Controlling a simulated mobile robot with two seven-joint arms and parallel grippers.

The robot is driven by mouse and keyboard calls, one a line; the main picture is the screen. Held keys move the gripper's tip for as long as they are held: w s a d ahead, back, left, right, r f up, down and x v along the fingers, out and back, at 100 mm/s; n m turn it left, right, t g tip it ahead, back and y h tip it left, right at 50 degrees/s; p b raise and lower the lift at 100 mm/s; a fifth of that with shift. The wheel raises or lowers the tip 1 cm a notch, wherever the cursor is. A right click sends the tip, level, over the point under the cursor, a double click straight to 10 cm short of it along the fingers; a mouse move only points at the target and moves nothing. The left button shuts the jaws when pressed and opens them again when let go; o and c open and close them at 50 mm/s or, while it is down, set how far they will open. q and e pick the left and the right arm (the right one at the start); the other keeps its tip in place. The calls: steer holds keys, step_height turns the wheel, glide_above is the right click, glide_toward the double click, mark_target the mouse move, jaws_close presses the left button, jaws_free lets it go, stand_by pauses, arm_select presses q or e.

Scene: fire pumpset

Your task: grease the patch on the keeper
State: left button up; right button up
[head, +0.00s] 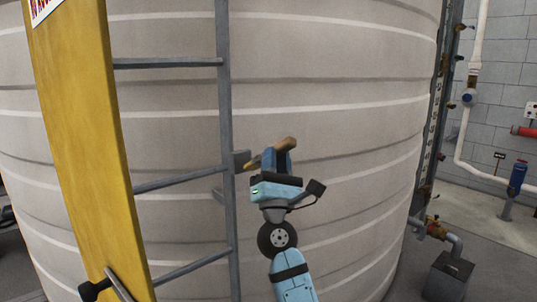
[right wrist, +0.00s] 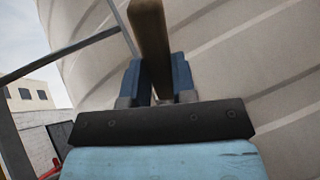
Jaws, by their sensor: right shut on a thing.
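My right gripper (head: 275,165) is shut on a wooden-handled tool (head: 287,144), whose brown handle sticks up between the blue fingers. The handle (right wrist: 152,45) also shows between the fingers in the right wrist view. A small yellowish end (head: 253,164) shows left of the fingers, close to the ladder rail; I cannot tell whether it touches anything. A small grey plate (head: 241,157) on the ladder's right rail may be the keeper. It is partly behind the yellowish end, and I cannot make out a patch on it. My left gripper is not in view.
A grey ladder (head: 225,110) stands before a large ribbed pale tank (head: 340,90). Pipes and valves (head: 517,178) stand at the right.

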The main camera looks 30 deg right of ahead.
steer(key=shift+s+d, duration=0.1)
steer(key=shift+s, duration=0.85)
